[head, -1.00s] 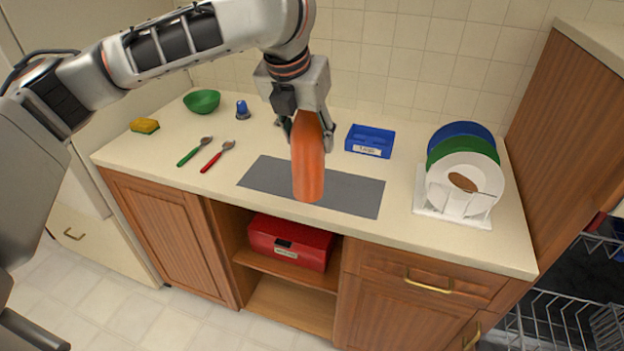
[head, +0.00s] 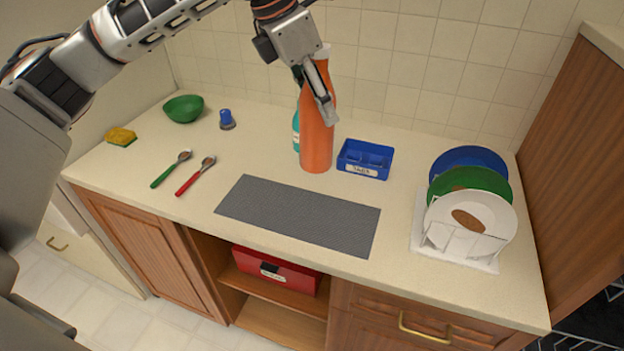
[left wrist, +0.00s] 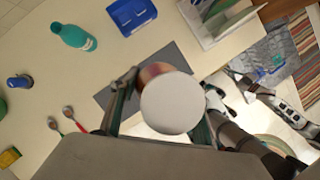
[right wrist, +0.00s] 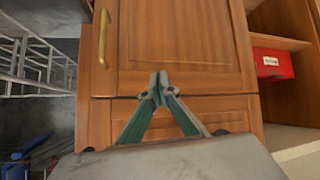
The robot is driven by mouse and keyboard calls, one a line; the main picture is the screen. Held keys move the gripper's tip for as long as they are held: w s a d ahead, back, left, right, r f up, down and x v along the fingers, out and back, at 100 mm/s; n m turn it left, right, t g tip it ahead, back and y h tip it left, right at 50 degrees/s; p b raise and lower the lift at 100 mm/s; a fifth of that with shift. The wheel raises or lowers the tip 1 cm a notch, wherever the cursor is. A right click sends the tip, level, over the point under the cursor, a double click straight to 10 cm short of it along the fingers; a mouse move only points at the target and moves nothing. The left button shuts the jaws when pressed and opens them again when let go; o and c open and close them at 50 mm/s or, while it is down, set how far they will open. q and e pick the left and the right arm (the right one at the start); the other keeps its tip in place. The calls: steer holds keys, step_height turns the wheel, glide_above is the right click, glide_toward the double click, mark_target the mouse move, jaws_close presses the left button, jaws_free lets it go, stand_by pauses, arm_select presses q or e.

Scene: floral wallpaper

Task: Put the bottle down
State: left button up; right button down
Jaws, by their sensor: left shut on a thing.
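My left gripper (head: 315,92) is shut on an orange bottle (head: 316,140) with a pale cap, held upright. The cap (left wrist: 172,103) fills the middle of the left wrist view, between the fingers. In the head view the bottle's base appears behind the grey mat (head: 300,213), left of the blue caddy (head: 365,158). I cannot tell whether the base touches the counter. My right gripper (right wrist: 160,88) is shut and empty, in front of a wooden cabinet door.
A teal bottle (head: 296,132) is mostly hidden behind the orange one; it shows clearly in the left wrist view (left wrist: 75,37). A dish rack with plates (head: 468,215) stands right. Spoons (head: 195,176), a green bowl (head: 183,108) and a sponge (head: 121,136) lie left. The mat is clear.

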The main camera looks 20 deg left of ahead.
mark_target(317, 155)
arm_select(q)
step_height(317, 155, down, 11)
steer(key=shift+f, duration=0.55)
step_height(317, 155, down, 4)
steer(key=shift+f, duration=0.1)
arm_select(e)
steer(key=shift+w+r, duration=0.15)
arm_select(q)
steer(key=shift+f, duration=0.1)
steer(key=o, duration=1.6)
steer(key=shift+c, duration=0.2)
